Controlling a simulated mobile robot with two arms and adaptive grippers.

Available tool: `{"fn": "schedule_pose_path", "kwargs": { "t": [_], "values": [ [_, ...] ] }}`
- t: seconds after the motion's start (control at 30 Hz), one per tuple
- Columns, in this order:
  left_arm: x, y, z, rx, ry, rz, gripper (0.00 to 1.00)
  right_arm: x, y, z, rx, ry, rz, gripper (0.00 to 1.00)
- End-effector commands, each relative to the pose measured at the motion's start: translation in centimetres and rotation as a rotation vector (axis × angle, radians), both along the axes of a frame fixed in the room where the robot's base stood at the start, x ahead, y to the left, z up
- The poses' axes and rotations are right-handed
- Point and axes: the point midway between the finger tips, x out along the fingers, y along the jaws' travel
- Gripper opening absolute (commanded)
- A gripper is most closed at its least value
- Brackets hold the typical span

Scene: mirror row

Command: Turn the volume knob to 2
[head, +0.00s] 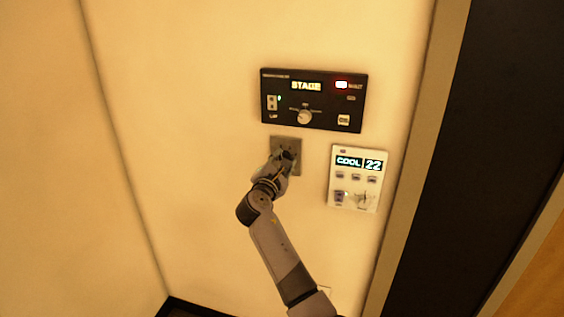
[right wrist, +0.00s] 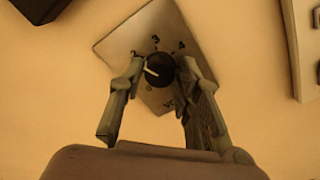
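The volume knob (right wrist: 160,72) is a small round black knob with a white pointer line, on a square grey metal plate (right wrist: 125,42). In the right wrist view its pointer aims left and slightly up, toward the left finger, a little below the mark 2. Marks 3 and 4 show above the knob; the left fingertip covers part of the scale. My right gripper (right wrist: 161,68) has one finger on each side of the knob, apparently touching it. In the head view my right gripper (head: 284,160) covers most of the grey plate (head: 293,143). My left gripper is out of view.
A black panel (head: 325,95) with a STAGE display, a pale knob and buttons is just above the plate. A white thermostat panel (head: 345,152) reading COOL 22 is to the right. The wall left of the plate is bare. A dark doorway (head: 490,130) is at the far right.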

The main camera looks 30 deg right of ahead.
Motion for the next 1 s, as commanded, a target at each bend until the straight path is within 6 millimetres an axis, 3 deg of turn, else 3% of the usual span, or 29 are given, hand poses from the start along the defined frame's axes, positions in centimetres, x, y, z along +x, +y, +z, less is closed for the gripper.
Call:
{"fn": "schedule_pose_path", "kwargs": {
  "t": [0.17,0.57,1.0],
  "values": [
    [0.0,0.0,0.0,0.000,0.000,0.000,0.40,0.0,0.0,0.0,-0.001,0.000,0.001,0.45],
    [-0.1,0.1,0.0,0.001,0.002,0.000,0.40,-0.4,0.6,0.0,-0.001,-0.002,0.002,0.45],
    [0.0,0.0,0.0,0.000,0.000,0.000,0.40,-6.0,7.0,-0.1,0.002,0.000,0.001,0.45]
  ]
}}
